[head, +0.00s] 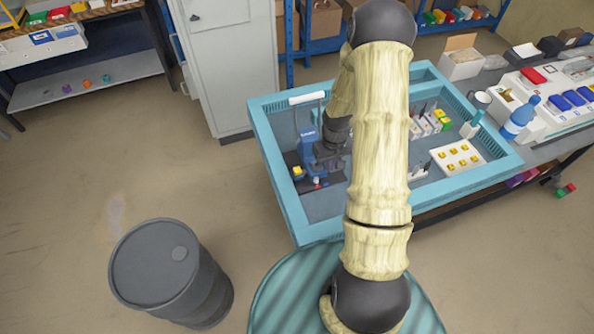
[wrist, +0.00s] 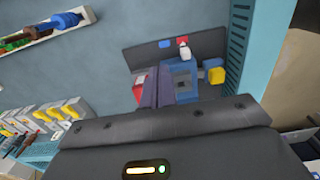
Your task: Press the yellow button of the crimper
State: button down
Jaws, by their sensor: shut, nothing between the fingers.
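The crimper is a blue device (head: 308,139) with a white handle bar at its top, standing at the left inside the teal-edged table in the head view. Its yellow button (head: 297,171) is a small yellow block at its lower left. In the wrist view the crimper (wrist: 183,84) lies beyond the dark gripper body, and the yellow button (wrist: 216,75) sits at its right side, uncovered. My gripper (head: 327,153) is shut and empty, close beside the crimper and to the right of the button. The arm hides part of the crimper, and contact cannot be made out.
The teal table rim (head: 276,188) surrounds the work area. A white tray with yellow pieces (head: 440,159) stands right of my arm. A blue bottle (head: 520,117) is on the right bench. A dark barrel (head: 165,265) stands on the floor at lower left.

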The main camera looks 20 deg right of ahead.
jog(key=shift+r, duration=0.15)
jog(key=s+a+r+t, duration=0.1)
jog(key=s+a+r, duration=0.5)
jog(key=r, duration=0.4)
jog(key=s+a+r+t, duration=0.1)
jog(key=s+a+r, duration=0.5)
jog(key=r, duration=0.5)
jog(key=shift+s+r+t, duration=0.2)
jog(key=shift+r+t, duration=0.1)
